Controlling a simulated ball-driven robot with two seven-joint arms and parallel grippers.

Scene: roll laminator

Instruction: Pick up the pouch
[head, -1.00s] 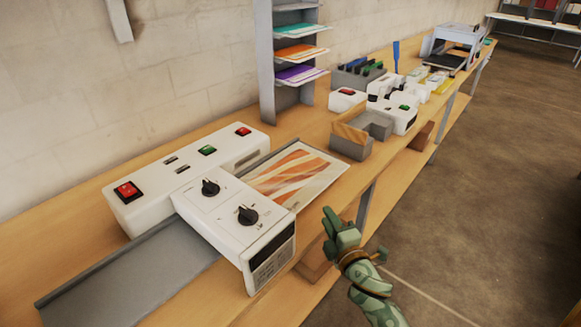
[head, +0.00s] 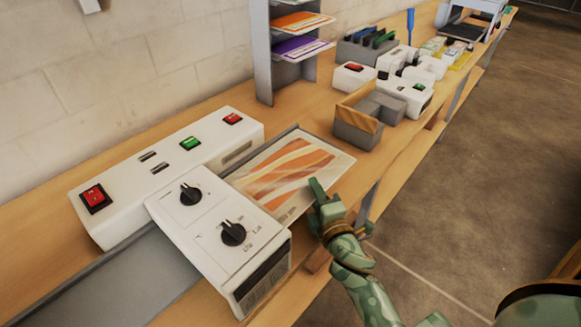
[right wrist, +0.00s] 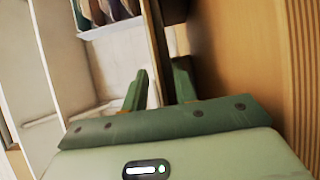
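The pouch (head: 285,170), a flat sheet with orange and white stripes, lies on the tray at the far end of the white laminator (head: 222,232). Its near left part meets the laminator housing. My right gripper (head: 320,200) is at the pouch's right front edge; the head view does not show clearly whether it touches. In the right wrist view my right gripper's two green fingers (right wrist: 160,85) stand apart, with a gap between them. I cannot make out the pouch between them. My left gripper is not in view.
A grey block holder with a wooden top (head: 362,118) stands beyond the pouch. A shelf rack with coloured sheets (head: 302,47) stands against the wall. White devices (head: 400,90) stand farther along the bench. The floor (head: 455,180) right of the bench is clear.

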